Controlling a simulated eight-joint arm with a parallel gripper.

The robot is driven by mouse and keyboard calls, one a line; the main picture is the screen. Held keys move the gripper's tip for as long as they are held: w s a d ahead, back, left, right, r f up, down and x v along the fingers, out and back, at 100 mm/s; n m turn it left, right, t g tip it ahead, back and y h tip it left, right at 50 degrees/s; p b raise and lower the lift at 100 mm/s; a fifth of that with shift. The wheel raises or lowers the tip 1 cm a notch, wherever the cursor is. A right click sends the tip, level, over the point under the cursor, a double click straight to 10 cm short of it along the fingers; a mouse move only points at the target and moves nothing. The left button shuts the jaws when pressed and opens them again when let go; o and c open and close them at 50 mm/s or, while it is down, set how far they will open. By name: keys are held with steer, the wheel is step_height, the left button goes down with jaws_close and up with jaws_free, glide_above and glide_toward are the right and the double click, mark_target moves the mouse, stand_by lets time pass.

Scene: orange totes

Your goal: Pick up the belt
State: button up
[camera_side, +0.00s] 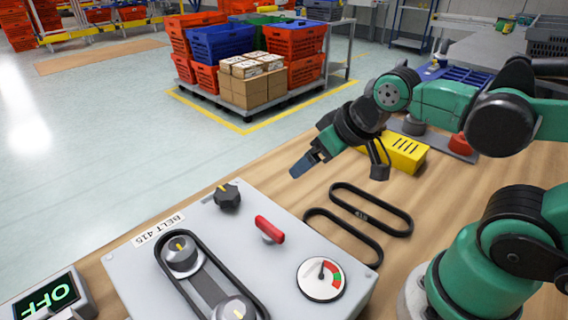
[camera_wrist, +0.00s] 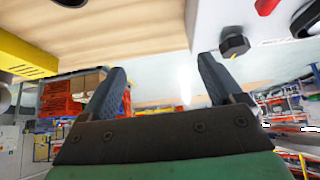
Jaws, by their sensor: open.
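Two black loop belts lie on the wooden table: an oblong one (camera_side: 376,199) and, nearer the grey machine, another (camera_side: 350,229). A third black belt (camera_side: 220,264) runs around two pulleys on the machine (camera_side: 130,262), beside a "BELT 415" label. My gripper (camera_side: 336,175) is open and empty, in the air above the table's far edge, behind the loose belts in the side view. In the wrist view its two blue-grey fingers (camera_wrist: 163,64) stand wide apart with nothing between them. A black curved piece (camera_wrist: 68,2), possibly belt, is cut off at the top.
The machine carries a black knob (camera_side: 227,197), a red handle (camera_side: 269,229) and a dial gauge (camera_side: 322,278). A yellow block (camera_side: 405,153) stands behind the arm's wrist. An OFF display (camera_side: 48,298) is at lower left. Stacked totes (camera_side: 218,42) stand on the floor beyond.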

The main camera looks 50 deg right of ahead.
mark_target(221, 263)
steer(key=c, duration=0.6)
steer(key=a+g, duration=0.1)
steer(key=a, duration=0.2)
steer(key=w+a+g, duration=0.1)
steer(key=a, duration=0.3)
steer(key=a+r+g+y, duration=0.1)
steer(key=a+g, duration=0.1)
steer(key=a, duration=0.1)
steer(key=shift+w+a+r, duration=0.1)
steer(key=shift+w+a, duration=0.1)
steer(key=shift+a, duration=0.15)
steer(key=a+g, duration=0.1)
steer(key=a, duration=0.1)
steer(key=s+a+g, duration=0.1)
steer(key=a, duration=0.2)
steer(key=a+f+g, duration=0.1)
steer(key=a, duration=0.2)
steer(key=shift+s+a+h, duration=0.1)
steer(key=shift+s+h, duration=0.2)
steer(key=shift+h, duration=0.1)
steer(key=shift+a+f, duration=0.2)
steer(key=shift+f, duration=2.65)
